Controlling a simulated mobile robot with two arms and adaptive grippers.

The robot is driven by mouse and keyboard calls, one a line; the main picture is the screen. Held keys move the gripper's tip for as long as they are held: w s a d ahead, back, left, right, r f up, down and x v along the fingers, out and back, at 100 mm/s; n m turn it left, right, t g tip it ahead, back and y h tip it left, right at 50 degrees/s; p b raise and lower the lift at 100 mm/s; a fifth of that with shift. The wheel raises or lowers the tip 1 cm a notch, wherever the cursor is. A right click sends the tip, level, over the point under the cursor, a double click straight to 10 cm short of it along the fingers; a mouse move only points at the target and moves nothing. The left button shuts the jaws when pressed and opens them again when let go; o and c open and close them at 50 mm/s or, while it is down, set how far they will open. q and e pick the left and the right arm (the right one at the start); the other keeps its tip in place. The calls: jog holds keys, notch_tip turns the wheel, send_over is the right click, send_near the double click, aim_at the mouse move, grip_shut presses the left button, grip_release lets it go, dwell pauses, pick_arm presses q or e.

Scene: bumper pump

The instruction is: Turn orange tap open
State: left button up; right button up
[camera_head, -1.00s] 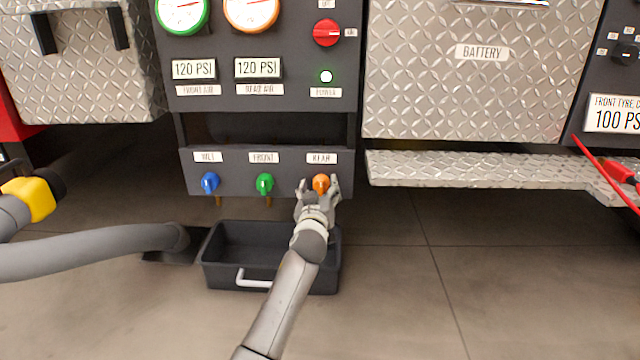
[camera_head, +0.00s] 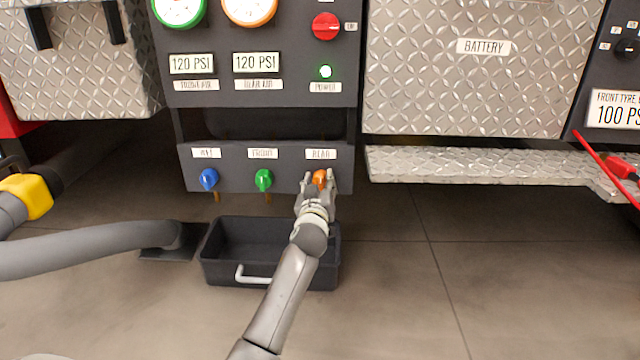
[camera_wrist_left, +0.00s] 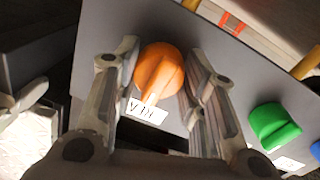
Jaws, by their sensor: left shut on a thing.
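The orange tap (camera_head: 320,176) is at the right end of the dark tap panel, under the "REAR" label. My left gripper (camera_head: 319,184) is at this tap with one finger on each side of it, shut on it. In the left wrist view, the orange tap (camera_wrist_left: 158,72) sits between the fingers of the gripper (camera_wrist_left: 153,75), its narrow ridge pointing down toward a white label. The fingers partly cover the tap in the head view. My right gripper does not show clearly in either view.
A green tap (camera_head: 264,180) and a blue tap (camera_head: 208,179) are left of the orange one. A black tray (camera_head: 222,275) with a light handle stands on the floor below. A grey hose (camera_head: 90,250) lies to the left. A tread-plate ledge (camera_head: 480,168) juts out at right.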

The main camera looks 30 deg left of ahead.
pick_arm(q)
jog(key=m+p, duration=0.2)
jog(key=p, duration=0.1)
jog(key=m+p, duration=0.1)
jog(key=shift+r+m+p, duration=0.25)
jog(key=shift+m+p, duration=0.05)
jog(key=shift+m, duration=0.1)
jog(key=m+p, duration=0.2)
jog(key=m, duration=0.1)
jog(key=shift+m+g+p, duration=0.3)
jog(key=m+p, duration=0.1)
jog(key=m, duration=0.2)
jog(key=shift+f+p, duration=0.1)
jog(key=shift+p, duration=0.25)
jog(key=m+p, duration=0.1)
jog(key=m, duration=0.4)
jog(key=shift+p, duration=0.3)
jog(key=shift+m, duration=0.5)
jog(key=shift+m+p, duration=0.3)
jog(key=shift+m, duration=0.1)
jog(key=shift+g+y, duration=0.3)
jog(key=shift+y, duration=0.1)
